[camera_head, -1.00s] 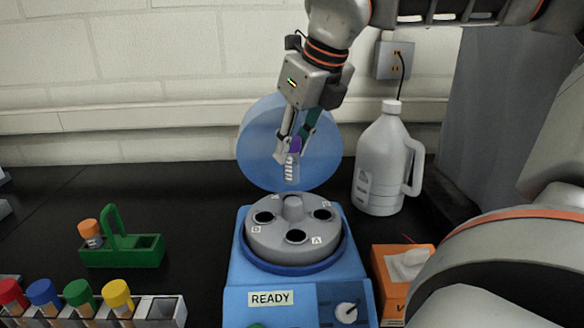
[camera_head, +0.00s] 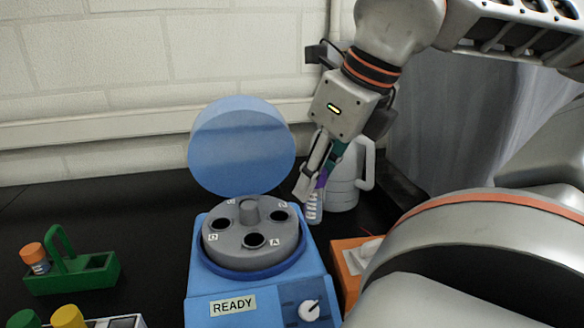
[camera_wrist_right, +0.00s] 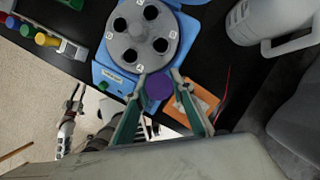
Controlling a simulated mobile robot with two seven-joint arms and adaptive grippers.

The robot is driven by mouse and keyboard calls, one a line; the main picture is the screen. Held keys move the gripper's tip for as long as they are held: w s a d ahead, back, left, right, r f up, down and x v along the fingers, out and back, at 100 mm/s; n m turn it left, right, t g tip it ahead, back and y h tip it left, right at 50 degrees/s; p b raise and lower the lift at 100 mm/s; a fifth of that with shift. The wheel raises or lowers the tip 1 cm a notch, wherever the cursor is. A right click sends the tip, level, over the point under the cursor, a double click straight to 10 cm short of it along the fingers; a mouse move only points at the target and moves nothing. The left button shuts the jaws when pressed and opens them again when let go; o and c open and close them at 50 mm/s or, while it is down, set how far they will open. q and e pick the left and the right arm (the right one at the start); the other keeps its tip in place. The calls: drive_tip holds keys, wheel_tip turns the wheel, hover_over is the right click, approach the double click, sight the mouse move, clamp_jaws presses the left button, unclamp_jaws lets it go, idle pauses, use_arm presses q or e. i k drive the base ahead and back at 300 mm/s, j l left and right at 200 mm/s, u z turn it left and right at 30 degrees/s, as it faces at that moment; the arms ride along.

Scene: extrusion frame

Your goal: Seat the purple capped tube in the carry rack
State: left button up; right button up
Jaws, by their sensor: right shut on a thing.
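My right gripper (camera_head: 318,183) is shut on the purple capped tube (camera_head: 314,207), held in the air right of the centrifuge and in front of the white jug. In the right wrist view the purple cap (camera_wrist_right: 159,86) sits between the fingertips. The green carry rack (camera_head: 75,283) with a handle stands at the left on the bench. An orange-capped tube (camera_head: 34,257) sits in its left end, and a dark opening shows at its right.
The blue centrifuge (camera_head: 206,300) has its lid open and empty rotor holes. A white jug (camera_head: 347,185) stands behind the gripper. An orange tissue box (camera_head: 346,262) is right of the centrifuge. The bench between rack and centrifuge is clear.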

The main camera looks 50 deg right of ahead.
sight(74, 273)
drive_tip(key=k+j, duration=0.2)
drive_tip(key=j, duration=0.2)
drive_tip(key=k+j, duration=0.2)
drive_tip(key=j, duration=0.2)
drive_tip(key=k+j, duration=0.2)
drive_tip(key=j, duration=0.15)
